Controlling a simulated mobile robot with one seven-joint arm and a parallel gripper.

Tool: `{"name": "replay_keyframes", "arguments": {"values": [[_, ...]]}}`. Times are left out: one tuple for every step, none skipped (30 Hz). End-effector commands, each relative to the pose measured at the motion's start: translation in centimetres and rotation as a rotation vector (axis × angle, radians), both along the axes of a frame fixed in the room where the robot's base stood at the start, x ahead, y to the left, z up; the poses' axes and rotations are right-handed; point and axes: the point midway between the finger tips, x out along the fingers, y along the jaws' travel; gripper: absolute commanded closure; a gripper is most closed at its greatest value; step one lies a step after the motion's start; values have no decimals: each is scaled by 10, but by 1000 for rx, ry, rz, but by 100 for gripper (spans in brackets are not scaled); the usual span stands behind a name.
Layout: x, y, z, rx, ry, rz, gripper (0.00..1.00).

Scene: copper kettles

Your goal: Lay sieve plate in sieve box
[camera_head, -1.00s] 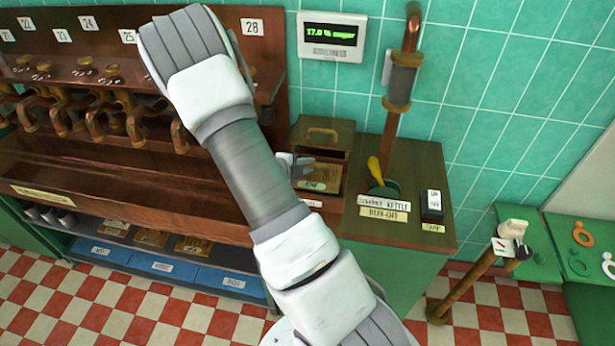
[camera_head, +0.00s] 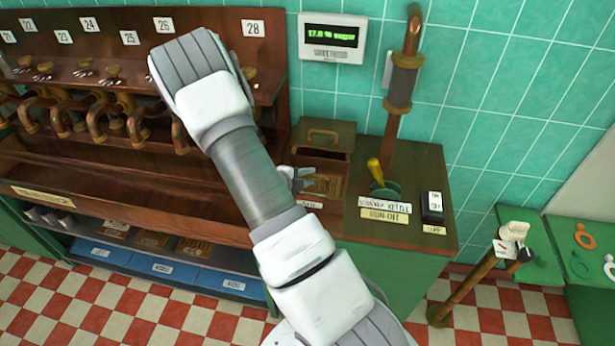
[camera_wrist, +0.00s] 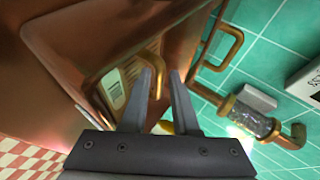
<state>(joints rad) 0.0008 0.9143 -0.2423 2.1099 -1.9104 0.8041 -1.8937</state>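The sieve box (camera_head: 347,160) is a brown wooden box with a brass-handled lid part at its back, on the counter right of my forearm. A brownish plate with pale marks, apparently the sieve plate (camera_head: 326,187), shows low in its front opening. In the wrist view this plate (camera_wrist: 112,91) has a pale label and a brass loop handle (camera_wrist: 157,66). My gripper (camera_head: 298,178) is at the box's left side, partly hidden by my arm. In the wrist view my gripper (camera_wrist: 161,73) has its fingers apart, with the handle between or just beyond them. I cannot tell whether they touch it.
A copper pipe column (camera_head: 402,90) and a yellow-handled lever (camera_head: 375,170) stand right of the box. A small switch box (camera_head: 432,207) is at the counter's right. A long wooden rack with copper taps (camera_head: 95,115) fills the left. A display (camera_head: 332,38) hangs above.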

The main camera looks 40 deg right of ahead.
Motion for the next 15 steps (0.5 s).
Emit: {"name": "replay_keyframes", "arguments": {"values": [[0,0,0,0,0,0,72],[0,0,0,0,0,0,72],[0,0,2,0,0,0,72],[0,0,3,0,-1,-1,72],[0,2,3,0,0,1,72],[-1,6,5,1,-1,2,72],[-1,9,7,1,-1,2,72],[-2,13,10,1,-2,3,72],[-3,19,13,2,-3,3,72],[-4,24,17,2,-2,4,72],[-6,29,20,1,-2,4,72],[-7,37,25,1,-3,5,72],[-9,43,29,1,-2,6,72],[-10,48,32,1,-3,5,72],[-12,56,36,2,-3,5,72]]}}
